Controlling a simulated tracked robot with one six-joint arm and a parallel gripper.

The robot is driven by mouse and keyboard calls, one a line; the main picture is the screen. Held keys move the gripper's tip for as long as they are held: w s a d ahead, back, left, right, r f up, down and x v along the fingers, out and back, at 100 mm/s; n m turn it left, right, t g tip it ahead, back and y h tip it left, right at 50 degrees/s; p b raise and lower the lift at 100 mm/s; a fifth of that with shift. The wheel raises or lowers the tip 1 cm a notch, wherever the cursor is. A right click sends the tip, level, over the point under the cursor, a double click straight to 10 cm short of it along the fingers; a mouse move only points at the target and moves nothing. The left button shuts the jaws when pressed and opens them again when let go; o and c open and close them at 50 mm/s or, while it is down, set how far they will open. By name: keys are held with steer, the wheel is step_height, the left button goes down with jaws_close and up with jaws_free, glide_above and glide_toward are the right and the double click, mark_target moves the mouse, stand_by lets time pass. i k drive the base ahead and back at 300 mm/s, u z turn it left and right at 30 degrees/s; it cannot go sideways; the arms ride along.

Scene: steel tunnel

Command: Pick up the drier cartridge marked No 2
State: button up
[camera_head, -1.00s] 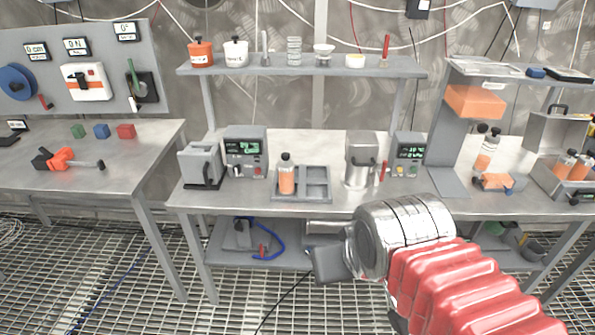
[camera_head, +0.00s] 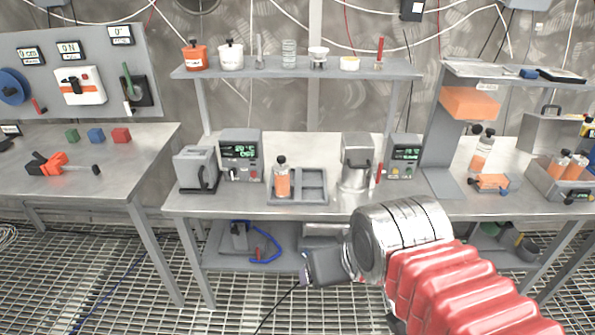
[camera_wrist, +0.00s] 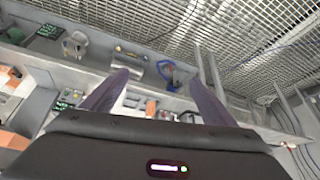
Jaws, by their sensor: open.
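Several clear cartridges with orange filling and dark caps are in the head view. One cartridge (camera_head: 282,180) stands upright in the left part of a grey divided tray (camera_head: 313,186) on the middle bench. Another cartridge (camera_head: 482,155) stands slightly tilted at the right bench. Two more cartridges (camera_head: 559,164) are in a grey bin (camera_head: 548,186) at the far right. Their numbers are too small to read, so I cannot tell which is No 2. My gripper (camera_head: 308,268) is in front of the middle bench, below its top, apart from every cartridge. In the wrist view its fingers (camera_wrist: 158,80) are spread and empty.
A metal canister (camera_head: 356,162) and instruments with green displays (camera_head: 240,155) flank the tray. A shelf (camera_head: 300,70) with pots hangs above. An orange block (camera_head: 469,103) is at the right stand. A lower shelf (camera_head: 215,258) holds a blue hose. The grating floor in front is open.

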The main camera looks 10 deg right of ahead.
mark_target(573, 171)
steer(key=z, duration=3.25)
steer(key=i, duration=0.25)
steer(key=u, duration=0.15)
